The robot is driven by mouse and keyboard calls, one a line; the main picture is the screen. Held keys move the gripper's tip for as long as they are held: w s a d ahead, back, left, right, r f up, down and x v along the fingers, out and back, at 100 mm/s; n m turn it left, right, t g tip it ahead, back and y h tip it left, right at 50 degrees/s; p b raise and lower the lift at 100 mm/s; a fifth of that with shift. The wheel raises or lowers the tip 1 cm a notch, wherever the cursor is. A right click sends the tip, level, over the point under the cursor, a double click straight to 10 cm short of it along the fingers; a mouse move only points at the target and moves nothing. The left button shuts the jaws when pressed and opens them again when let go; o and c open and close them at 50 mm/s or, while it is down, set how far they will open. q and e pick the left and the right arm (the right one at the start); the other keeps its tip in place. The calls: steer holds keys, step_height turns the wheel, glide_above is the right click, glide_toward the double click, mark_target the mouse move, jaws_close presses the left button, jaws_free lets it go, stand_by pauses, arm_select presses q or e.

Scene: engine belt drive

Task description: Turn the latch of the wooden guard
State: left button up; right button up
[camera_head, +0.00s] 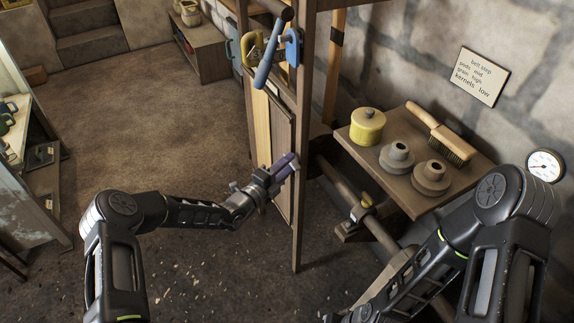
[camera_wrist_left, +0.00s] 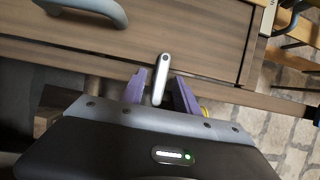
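The wooden guard (camera_head: 281,135) is a brown panel in the timber frame, seen edge-on in the head view. In the left wrist view its planks (camera_wrist_left: 205,45) fill the upper part. The latch (camera_wrist_left: 161,80) is a small pale metal bar with a rounded end, standing nearly upright in that view. My left gripper (camera_head: 289,164) has purple fingers and is at the guard's edge. In the left wrist view the fingers (camera_wrist_left: 160,93) are apart, one on each side of the latch, with gaps visible. The latch cannot be made out in the head view. My right gripper is out of view.
A blue lever (camera_head: 270,62) sits on the frame above my left gripper. A wooden post (camera_head: 302,130) stands close to it. A shelf (camera_head: 385,172) on the right holds a yellow pot (camera_head: 367,126), grey stepped pulleys (camera_head: 397,156) and a brush (camera_head: 441,132).

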arm_select(q)
steer(key=shift+c, duration=0.5)
jaws_close()
